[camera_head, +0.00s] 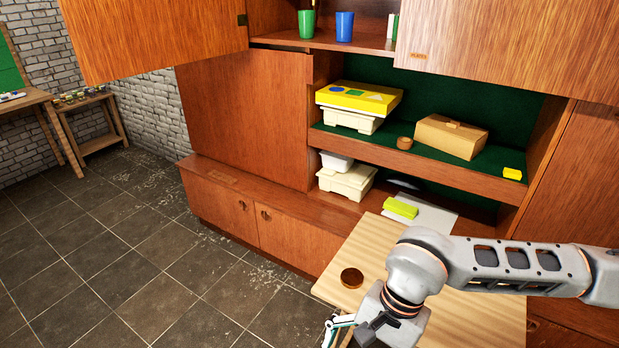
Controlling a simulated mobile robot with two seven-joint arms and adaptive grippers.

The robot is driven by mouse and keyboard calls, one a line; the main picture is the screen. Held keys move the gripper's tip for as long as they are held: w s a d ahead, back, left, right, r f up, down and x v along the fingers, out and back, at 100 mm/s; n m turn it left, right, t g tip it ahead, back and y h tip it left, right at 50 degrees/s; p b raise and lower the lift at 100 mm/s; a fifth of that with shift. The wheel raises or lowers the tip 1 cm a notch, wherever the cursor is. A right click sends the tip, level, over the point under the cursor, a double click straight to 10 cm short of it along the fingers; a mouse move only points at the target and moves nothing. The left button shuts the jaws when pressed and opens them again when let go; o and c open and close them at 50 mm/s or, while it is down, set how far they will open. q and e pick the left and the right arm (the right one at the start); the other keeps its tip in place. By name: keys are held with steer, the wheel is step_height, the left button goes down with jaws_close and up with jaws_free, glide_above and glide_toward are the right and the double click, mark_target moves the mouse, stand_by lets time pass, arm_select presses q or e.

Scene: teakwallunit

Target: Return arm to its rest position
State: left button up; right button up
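My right arm (515,268) comes in from the right edge and reaches over the light wooden table (458,318). Its wrist bends down toward the bottom edge. Part of my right gripper (338,325) shows at the bottom, beside the table's left edge. The rest of it is cut off or hidden, so I cannot tell whether it is open or holds anything. My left arm and gripper are out of view.
A small round brown object (351,278) lies on the table near the wrist. Behind stands a wall unit with an open upper door (160,35). Its shelf holds a yellow shape box (360,97) and a brown box (450,137). The tiled floor (110,260) at left is clear.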

steer(key=s+a+r+m+g+y, duration=0.4)
steer(key=s+a, duration=0.4)
steer(key=a, duration=0.4)
steer(key=w+a+r+m+t+y, duration=0.1)
steer(key=a+r+m+y, duration=0.75)
steer(key=r+y, duration=0.35)
steer(key=w+d+m+t, duration=0.3)
steer(key=w+m+t, duration=0.45)
steer(key=m, duration=0.35)
steer(key=w+d+m+t, duration=0.4)
steer(key=w+m+t, duration=0.4)
steer(key=m, duration=0.4)
steer(key=w+d+f+m+t+h, duration=0.4)
steer(key=d+f+m+t+h, duration=0.2)
steer(key=d+f+m+h, duration=0.5)
steer(key=s+d+f+m+g+h, duration=0.1)
steer(key=s+d+f+m, duration=0.3)
steer(key=f, duration=0.4)
steer(key=s+d+f+m+g+h, duration=0.2)
steer(key=s+d+f+m, duration=0.2)
steer(key=f, duration=0.4)
steer(key=s+d+f+m+g+h, duration=0.2)
steer(key=s+d+f+m, duration=0.2)
steer(key=f, duration=0.4)
steer(key=shift+s+d+f+m, duration=0.15)
steer(key=shift+d+m, duration=0.35)
steer(key=shift+m, duration=0.45)
